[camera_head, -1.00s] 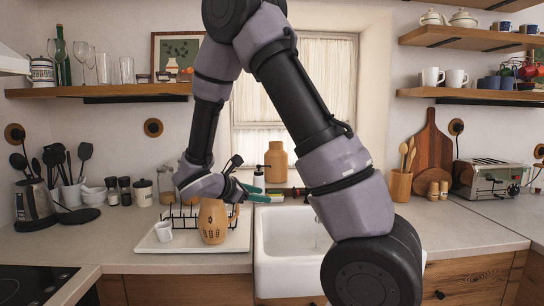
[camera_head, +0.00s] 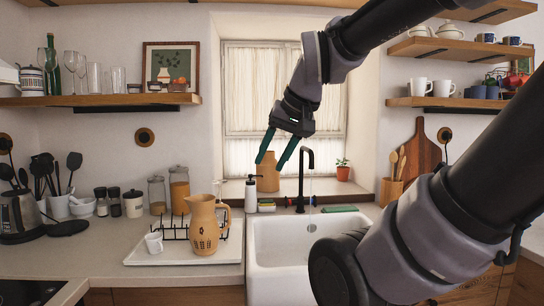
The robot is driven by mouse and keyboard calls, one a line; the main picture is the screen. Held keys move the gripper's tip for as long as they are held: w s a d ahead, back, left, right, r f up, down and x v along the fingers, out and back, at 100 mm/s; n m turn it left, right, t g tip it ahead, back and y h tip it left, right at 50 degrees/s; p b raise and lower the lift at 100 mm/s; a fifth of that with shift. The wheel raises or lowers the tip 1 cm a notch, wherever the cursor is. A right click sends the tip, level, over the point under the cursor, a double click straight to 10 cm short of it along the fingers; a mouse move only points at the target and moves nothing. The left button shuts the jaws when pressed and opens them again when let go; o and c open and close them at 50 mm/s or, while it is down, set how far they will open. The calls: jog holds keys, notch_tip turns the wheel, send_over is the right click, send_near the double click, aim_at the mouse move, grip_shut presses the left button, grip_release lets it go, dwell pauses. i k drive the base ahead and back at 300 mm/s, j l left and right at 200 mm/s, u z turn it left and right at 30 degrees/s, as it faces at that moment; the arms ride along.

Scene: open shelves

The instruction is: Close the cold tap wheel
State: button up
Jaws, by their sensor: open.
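The black tap (camera_head: 302,180) stands behind the white sink, its curved spout reaching forward. A faint thin line below the spout looks like running water. My gripper (camera_head: 271,164) is open and empty, its two green fingers pointing down and left. In the picture it is above and left of the tap base, in front of the window, with the fingertips overlapping a tan jar. It appears apart from the tap.
The sink (camera_head: 257,262) is below the tap. A soap bottle (camera_head: 251,194) and the tan jar (camera_head: 268,172) stand left of the tap, a green sponge (camera_head: 340,209) right of it. A tan jug (camera_head: 204,224) and white cup (camera_head: 154,242) stand on the drying tray at left.

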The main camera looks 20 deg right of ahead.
aim_at(313, 201)
jog(key=k+l+z, duration=0.4)
jog(key=l, duration=0.2)
jog(key=k+l+z, duration=0.2)
jog(key=l, duration=0.15)
jog(key=i, duration=1.05)
